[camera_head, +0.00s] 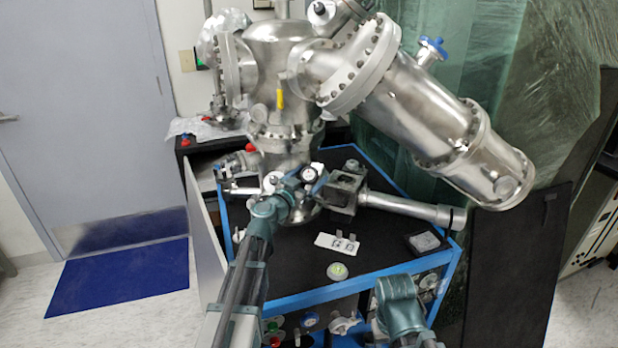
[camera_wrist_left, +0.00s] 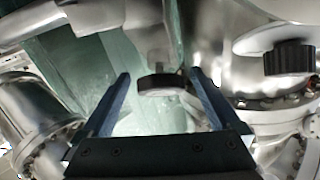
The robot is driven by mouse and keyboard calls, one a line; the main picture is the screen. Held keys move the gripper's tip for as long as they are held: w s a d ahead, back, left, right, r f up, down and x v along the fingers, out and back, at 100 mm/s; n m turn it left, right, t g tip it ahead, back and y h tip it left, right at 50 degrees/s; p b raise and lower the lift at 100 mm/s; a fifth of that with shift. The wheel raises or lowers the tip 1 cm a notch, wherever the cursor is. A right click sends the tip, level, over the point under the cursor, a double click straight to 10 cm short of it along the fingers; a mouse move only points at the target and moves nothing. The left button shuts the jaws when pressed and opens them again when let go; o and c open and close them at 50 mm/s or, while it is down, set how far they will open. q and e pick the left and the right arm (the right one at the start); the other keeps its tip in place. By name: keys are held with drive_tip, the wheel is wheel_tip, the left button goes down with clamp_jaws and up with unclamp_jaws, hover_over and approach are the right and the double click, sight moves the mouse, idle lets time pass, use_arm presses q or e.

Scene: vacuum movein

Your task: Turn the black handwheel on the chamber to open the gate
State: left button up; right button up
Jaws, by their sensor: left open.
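The chamber (camera_head: 285,95) is a shiny metal vessel on a blue-framed bench. A small dark-rimmed round wheel with a pale face (camera_head: 309,175) shows low on the chamber's front. In the left wrist view, a black-rimmed handwheel (camera_wrist_left: 162,84) appears between the two fingers, with its stem behind it. My left gripper (camera_wrist_left: 160,74) is open, with a finger on either side of the wheel in the picture; I cannot tell whether they touch it. In the head view my left arm reaches up to the wheel, and its fingers are hard to make out. The gate is not clearly visible.
A ribbed black knob (camera_wrist_left: 290,57) is at the right of the wrist view. A metal tube (camera_head: 400,207) extends right from the chamber's base.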

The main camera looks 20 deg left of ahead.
use_arm(q)
drive_tip(key=c, duration=1.4)
drive_tip(key=shift+n, duration=0.3)
